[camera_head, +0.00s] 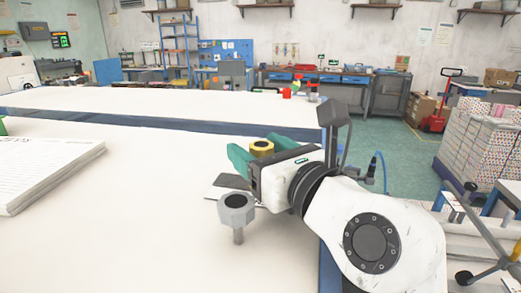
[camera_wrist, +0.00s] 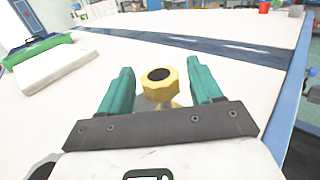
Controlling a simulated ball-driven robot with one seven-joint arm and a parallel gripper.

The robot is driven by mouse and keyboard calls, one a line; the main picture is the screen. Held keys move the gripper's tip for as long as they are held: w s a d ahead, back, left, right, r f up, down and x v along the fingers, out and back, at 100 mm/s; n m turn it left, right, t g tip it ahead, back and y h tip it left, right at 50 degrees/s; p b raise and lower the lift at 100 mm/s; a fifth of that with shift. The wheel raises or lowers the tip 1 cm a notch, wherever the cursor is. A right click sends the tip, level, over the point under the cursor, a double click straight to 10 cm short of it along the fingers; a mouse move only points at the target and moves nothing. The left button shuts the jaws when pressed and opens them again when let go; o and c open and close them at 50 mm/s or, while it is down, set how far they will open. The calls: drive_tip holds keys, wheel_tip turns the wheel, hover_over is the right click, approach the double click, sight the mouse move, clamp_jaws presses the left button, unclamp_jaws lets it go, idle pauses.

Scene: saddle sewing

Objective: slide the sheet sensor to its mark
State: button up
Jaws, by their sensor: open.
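A yellow knob (camera_wrist: 160,92) with a dark round top stands between the two teal fingers of my open gripper (camera_wrist: 160,70) in the wrist view. A gap shows on each side of it, and its lower part is partly hidden by the gripper body. A grey knob (camera_head: 236,211) on a short post stands nearer, left of my wrist. A dark and light flat plate (camera_head: 232,182) lies behind it. I cannot tell which part is the sheet sensor, and I see no clear mark.
A thick paper stack (camera_head: 45,170) lies at the left of the white table (camera_head: 130,240). A blue-edged gap separates this table from another white table (camera_head: 170,103) behind. The table's right edge is close under my arm. The white surface between stack and knobs is clear.

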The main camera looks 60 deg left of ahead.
drive_tip(key=d, duration=0.3)
drive_tip(key=d+b, duration=0.1)
drive_tip(key=d, duration=0.2)
drive_tip(key=w+d+b, duration=0.1)
drive_tip(key=d, duration=0.3)
drive_tip(key=shift+w, duration=0.1)
drive_tip(key=shift+d, duration=0.35)
